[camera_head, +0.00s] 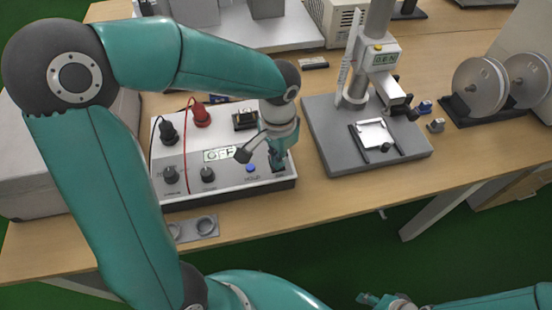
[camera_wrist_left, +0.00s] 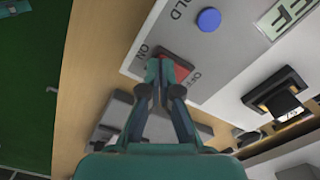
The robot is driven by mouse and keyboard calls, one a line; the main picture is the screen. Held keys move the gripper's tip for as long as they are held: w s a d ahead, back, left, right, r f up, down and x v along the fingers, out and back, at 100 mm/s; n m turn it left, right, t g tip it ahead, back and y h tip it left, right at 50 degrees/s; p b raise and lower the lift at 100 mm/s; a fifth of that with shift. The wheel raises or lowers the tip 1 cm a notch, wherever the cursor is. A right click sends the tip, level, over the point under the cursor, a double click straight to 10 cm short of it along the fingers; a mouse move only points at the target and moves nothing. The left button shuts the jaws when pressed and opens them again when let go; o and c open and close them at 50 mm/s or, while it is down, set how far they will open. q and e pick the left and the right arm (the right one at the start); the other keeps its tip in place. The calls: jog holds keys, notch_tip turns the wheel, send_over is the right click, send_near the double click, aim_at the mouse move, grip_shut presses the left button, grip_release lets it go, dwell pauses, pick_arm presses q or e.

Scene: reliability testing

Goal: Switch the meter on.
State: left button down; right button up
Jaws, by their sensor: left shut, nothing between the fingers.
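The meter is a box with a light grey top panel (camera_head: 225,178), black knobs, a blue HOLD button (camera_head: 251,168) and a small display (camera_head: 219,154) that appears to read OFF. In the left wrist view its red rocker switch (camera_wrist_left: 182,72) sits in a dark frame between the ON and OFF labels. My left gripper (camera_head: 277,166) points down at the switch at the panel's right front corner. In the wrist view its shut, empty fingertips (camera_wrist_left: 166,66) cover part of the switch; I cannot tell whether they touch it. My right gripper (camera_head: 368,299) is low at the bottom edge, off the table.
Red (camera_head: 201,115) and black (camera_head: 168,132) plugs with leads stand in the meter's back left. A grey stand with a gauge (camera_head: 380,58) is right of the meter. Large grey discs (camera_head: 480,87) stand further right. A small grey holder (camera_head: 197,229) lies in front.

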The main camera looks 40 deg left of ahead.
pick_arm(q)
jog(key=shift+f, duration=0.2)
jog(key=shift+r, duration=0.1)
jog(key=shift+r+p, duration=2.75)
jog(key=shift+r, duration=0.75)
jog(key=shift+f, duration=0.1)
